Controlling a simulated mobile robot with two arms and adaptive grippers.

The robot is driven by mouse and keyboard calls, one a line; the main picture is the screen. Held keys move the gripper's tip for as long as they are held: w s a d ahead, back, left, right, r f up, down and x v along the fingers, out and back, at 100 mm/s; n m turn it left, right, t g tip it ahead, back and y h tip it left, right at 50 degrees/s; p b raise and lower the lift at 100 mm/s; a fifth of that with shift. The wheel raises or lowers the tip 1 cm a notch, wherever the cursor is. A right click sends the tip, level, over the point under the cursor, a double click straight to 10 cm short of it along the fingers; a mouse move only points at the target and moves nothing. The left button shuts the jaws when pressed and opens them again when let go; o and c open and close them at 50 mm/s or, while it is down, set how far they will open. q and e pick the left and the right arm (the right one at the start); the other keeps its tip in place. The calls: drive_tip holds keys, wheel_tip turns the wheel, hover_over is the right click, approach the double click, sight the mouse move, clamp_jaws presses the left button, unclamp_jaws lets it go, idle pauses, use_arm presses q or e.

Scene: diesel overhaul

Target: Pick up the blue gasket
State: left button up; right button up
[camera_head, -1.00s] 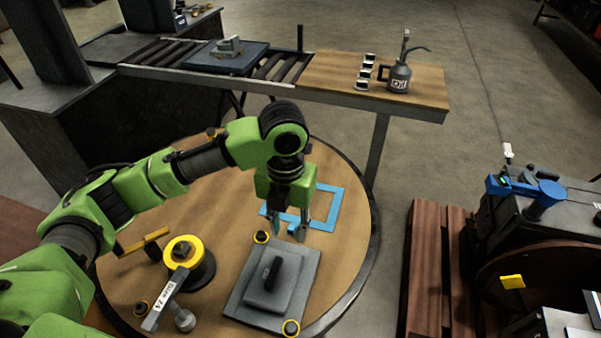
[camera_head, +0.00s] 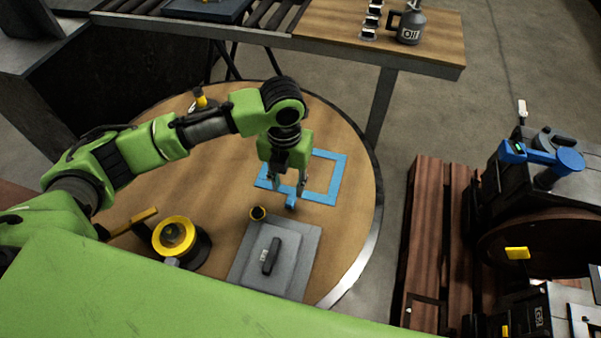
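The blue gasket (camera_head: 338,177), a flat rectangular frame, lies on the round wooden table (camera_head: 215,205). My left gripper (camera_head: 286,187) points down over the gasket's left part and hides some of it. Its two fingers are apart, on either side of a small raised blue piece (camera_head: 291,202) at the gasket's near edge. I cannot tell whether the fingers touch it. My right gripper is not in view.
A grey square plate (camera_head: 300,247) with a dark handle lies just in front of the gasket. A yellow-topped round part (camera_head: 174,235) sits at the left. A roller bench with an oil can (camera_head: 410,24) stands behind. A pallet (camera_head: 430,220) is at the right.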

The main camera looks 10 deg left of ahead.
sight(290, 199)
use_arm(q)
drive_tip(key=shift+s+d+f, duration=0.1)
drive_tip(key=shift+d+f, duration=0.05)
drive_tip(key=shift+f, duration=1.2)
drive_tip(key=shift+d+f, duration=0.1)
drive_tip(key=shift+f, duration=1.2)
clamp_jaws()
